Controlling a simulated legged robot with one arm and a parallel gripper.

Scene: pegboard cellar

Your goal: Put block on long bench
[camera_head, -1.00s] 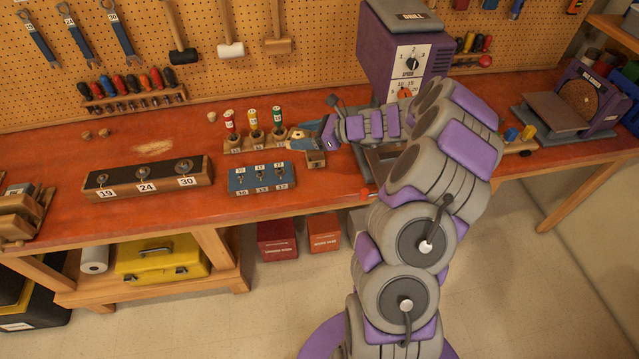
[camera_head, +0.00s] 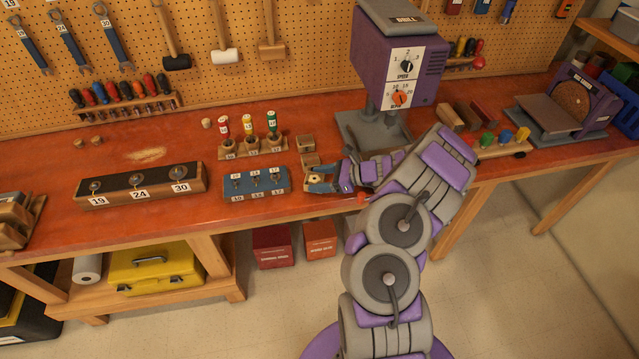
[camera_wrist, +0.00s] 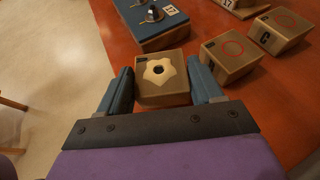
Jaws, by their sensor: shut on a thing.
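A wooden block (camera_wrist: 162,78) with a white star-shaped patch and a dark hole is between the two blue fingers of my gripper (camera_wrist: 161,90) in the wrist view. The fingers are shut on its sides. In the head view my gripper (camera_head: 322,183) holds this block (camera_head: 315,180) low at the front part of the long red-topped bench (camera_head: 210,212), right of the blue switch box. The block looks level and on or very close to the bench top; I cannot tell whether it touches.
Two other blocks, with red circles, sit behind it: one (camera_wrist: 231,53) and another (camera_wrist: 282,29). A blue switch box (camera_head: 257,184) is to the left. The purple drill (camera_head: 385,60) stands behind my arm. The bench's front edge is close.

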